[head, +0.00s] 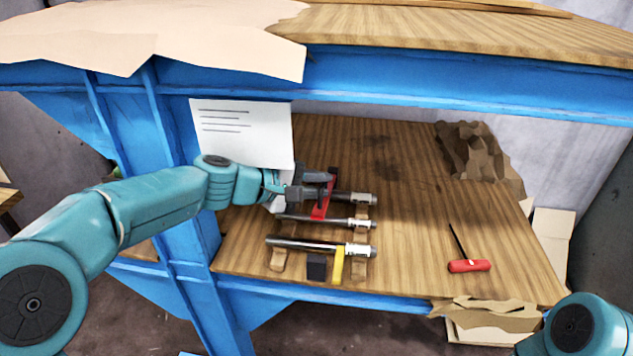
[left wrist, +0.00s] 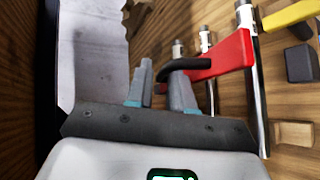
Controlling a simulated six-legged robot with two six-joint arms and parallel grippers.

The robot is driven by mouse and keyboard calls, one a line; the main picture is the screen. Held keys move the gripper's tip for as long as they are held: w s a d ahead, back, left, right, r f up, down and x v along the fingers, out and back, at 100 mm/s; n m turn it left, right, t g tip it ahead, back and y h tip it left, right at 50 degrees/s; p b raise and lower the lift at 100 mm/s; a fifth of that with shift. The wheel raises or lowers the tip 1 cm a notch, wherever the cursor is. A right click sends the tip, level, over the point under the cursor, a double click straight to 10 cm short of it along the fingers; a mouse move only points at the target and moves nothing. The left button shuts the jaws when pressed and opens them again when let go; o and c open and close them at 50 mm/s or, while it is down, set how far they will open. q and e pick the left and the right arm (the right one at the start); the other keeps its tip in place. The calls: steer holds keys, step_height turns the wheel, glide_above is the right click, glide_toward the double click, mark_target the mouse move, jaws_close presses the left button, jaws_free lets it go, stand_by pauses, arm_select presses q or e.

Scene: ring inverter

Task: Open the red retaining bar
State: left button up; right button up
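The red retaining bar (head: 321,208) lies across the metal rods on the wooden shelf. In the left wrist view the red bar (left wrist: 226,58) has a dark curved handle (left wrist: 185,65) at its near end. My left gripper (head: 311,184) is at the bar's far end in the head view. Its two fingers (left wrist: 160,84) stand apart, with the handle's end showing in the gap between them. I cannot tell whether they touch it. The left gripper partly hides the bar in the head view. My right gripper is out of view; only part of that arm shows at lower right.
Several metal rods (head: 310,244) with silver ends rest on wooden supports. A yellow bar (head: 338,267) and a dark block (head: 316,267) are at the front. A red-handled tool (head: 469,266) lies right. A white sheet (head: 240,131) stands behind my wrist.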

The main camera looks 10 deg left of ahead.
arm_select(q)
steer(key=v, duration=1.6)
steer(key=shift+b, duration=0.35)
steer(key=shift+s+a+r, duration=0.1)
steer(key=shift+s, duration=0.05)
